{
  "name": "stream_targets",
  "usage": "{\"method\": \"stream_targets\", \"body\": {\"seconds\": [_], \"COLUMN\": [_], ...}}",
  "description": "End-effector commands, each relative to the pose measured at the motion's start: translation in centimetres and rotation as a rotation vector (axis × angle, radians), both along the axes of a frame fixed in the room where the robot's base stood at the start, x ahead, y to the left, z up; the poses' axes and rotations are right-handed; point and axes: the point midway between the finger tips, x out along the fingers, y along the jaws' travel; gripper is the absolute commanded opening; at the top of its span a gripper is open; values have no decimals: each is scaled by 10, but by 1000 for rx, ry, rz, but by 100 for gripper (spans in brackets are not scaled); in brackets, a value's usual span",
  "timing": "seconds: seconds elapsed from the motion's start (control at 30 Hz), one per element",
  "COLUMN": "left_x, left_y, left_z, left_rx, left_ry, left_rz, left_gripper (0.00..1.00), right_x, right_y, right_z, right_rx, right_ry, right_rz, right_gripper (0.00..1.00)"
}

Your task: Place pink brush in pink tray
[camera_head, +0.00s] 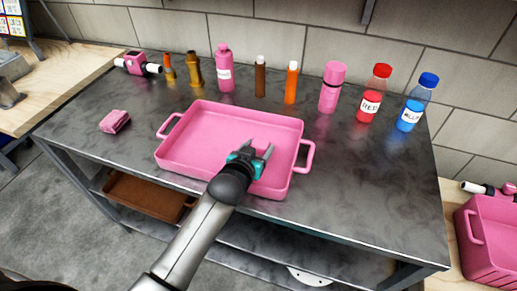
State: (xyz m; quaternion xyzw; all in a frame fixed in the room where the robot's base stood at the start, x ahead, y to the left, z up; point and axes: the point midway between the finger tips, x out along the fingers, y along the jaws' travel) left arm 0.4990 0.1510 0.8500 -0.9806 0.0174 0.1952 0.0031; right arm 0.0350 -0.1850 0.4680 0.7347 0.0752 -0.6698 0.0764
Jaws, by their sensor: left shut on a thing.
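The pink tray (192,135) sits on the dark metal table, with a handle at each side. My left gripper (260,153) is over the right part of the tray, low near its front edge. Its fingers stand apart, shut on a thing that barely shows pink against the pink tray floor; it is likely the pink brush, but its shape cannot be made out. The rest of the tray floor that I see is bare. My right gripper is not in view.
A small pink block (115,121) lies left of the tray. Behind are brown bottles (194,69), a pink bottle (224,70), an orange tube (291,83), a pink canister (331,88), a red bottle (373,92) and a blue bottle (415,102). The table's right side is clear.

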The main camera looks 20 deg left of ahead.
Motion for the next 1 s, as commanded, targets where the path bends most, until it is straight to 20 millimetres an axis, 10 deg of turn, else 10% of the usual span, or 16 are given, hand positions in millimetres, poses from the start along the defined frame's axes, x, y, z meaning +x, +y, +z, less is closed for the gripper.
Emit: {"method": "stream_targets", "body": {"seconds": [0.23, 0.27, 0.5, 1.0], "left_x": [0, 0, 0, -17], "left_y": [0, 0, 0, 1], "left_z": [-2, -2, -2, 9], "left_rx": [0, 0, 0, 0], "left_ry": [-1, -1, -1, 2], "left_rz": [0, 0, 0, 0], "left_gripper": [10, 66, 93, 94], "right_x": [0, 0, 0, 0], "right_y": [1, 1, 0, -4], "right_z": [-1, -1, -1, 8], "right_rx": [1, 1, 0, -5], "right_ry": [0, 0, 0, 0], "right_rz": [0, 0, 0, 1], "right_gripper": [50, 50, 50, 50]}}
